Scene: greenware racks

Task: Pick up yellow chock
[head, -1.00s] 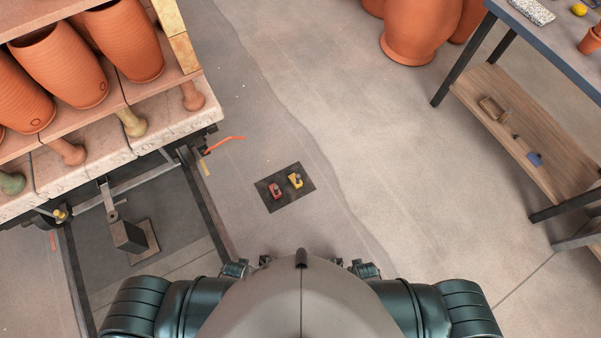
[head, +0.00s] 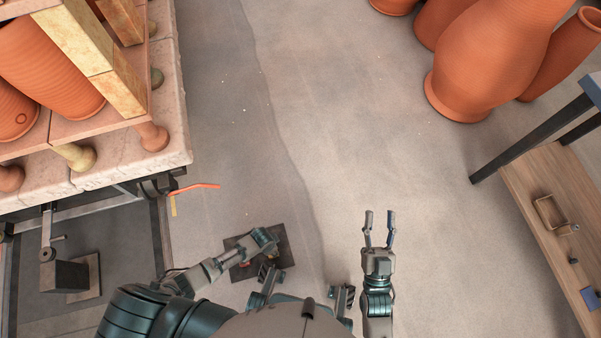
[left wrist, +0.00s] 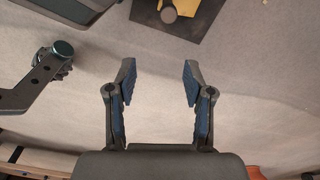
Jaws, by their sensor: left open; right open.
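The dark mat (head: 284,256) lies on the floor at the lower middle of the head view. My left forearm and wrist reach over it and hide most of it. A small reddish bit of the red chock (head: 245,264) shows beside my arm; the yellow chock is mostly or wholly hidden, and I cannot make it out clearly. My left gripper (left wrist: 157,82) is open and empty in the left wrist view, with a dark mat-like patch at the top edge. My right gripper (head: 379,214) is open and empty above bare floor, right of the mat.
A rack (head: 126,165) with terracotta pots stands at left, with an orange strip (head: 194,187) beside it. Large terracotta jars (head: 487,70) stand at upper right. A bench with a wooden lower shelf (head: 535,190) is at right. Floor between is clear.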

